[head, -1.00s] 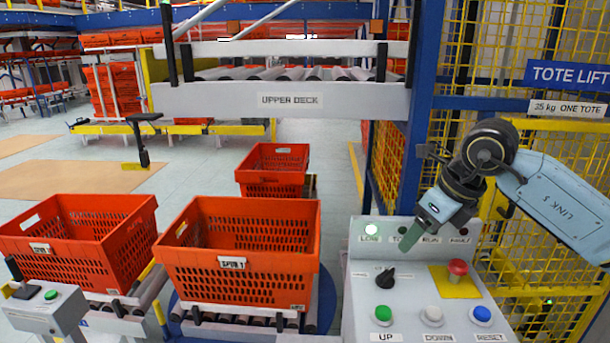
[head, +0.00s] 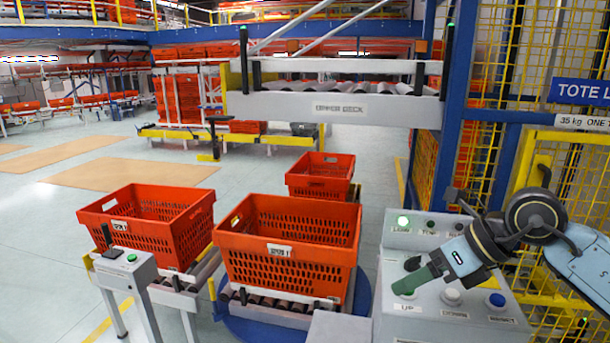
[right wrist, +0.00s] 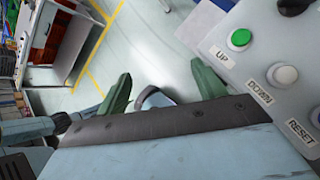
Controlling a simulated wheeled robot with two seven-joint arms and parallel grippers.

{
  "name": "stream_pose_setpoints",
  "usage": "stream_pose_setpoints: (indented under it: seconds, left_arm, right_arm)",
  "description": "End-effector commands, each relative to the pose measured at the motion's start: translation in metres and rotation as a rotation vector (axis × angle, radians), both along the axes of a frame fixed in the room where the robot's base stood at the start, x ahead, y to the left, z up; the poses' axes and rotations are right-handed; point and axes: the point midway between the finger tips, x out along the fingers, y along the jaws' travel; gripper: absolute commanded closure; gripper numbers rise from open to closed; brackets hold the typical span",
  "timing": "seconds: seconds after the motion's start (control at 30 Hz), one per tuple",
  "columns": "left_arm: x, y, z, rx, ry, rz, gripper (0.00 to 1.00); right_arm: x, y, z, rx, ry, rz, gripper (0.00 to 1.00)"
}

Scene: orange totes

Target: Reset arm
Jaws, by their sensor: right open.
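My right gripper (head: 418,280) is in front of the grey control panel (head: 400,235) in the head view, its green fingers pointing left and down over the panel's left side. In the right wrist view its two fingers (right wrist: 160,88) stand apart with nothing between them. The green UP button (right wrist: 240,39), white DOWN button (right wrist: 284,75) and RESET button lie to the right of the fingers there. The blue RESET button (head: 496,300) also shows in the head view. The gripper hides the UP button in the head view. My left gripper is not in view.
Two orange totes stand on rollers, one at the left (head: 150,225) and one at the centre (head: 290,245). Another tote (head: 321,176) stands behind. The upper deck (head: 335,107) spans above. A yellow mesh fence (head: 500,90) borders the right. A small post box (head: 126,268) stands front left.

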Motion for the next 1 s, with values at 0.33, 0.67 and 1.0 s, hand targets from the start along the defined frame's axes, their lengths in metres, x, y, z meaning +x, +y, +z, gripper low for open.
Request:
stream_pose_setpoints:
  seconds: [0.33, 0.67, 1.0]
  left_arm:
    - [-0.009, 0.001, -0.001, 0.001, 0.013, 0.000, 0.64]
    - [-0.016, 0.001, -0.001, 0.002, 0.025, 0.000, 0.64]
    - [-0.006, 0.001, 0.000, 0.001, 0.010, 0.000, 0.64]
  right_arm:
    - [-0.043, 0.113, 0.044, 0.806, 0.067, 0.027, 0.31]
    - [-0.028, 0.073, 0.081, 1.695, 0.292, -0.497, 0.31]
    - [-0.040, -0.032, -0.068, 2.082, 0.643, -1.598, 0.31]
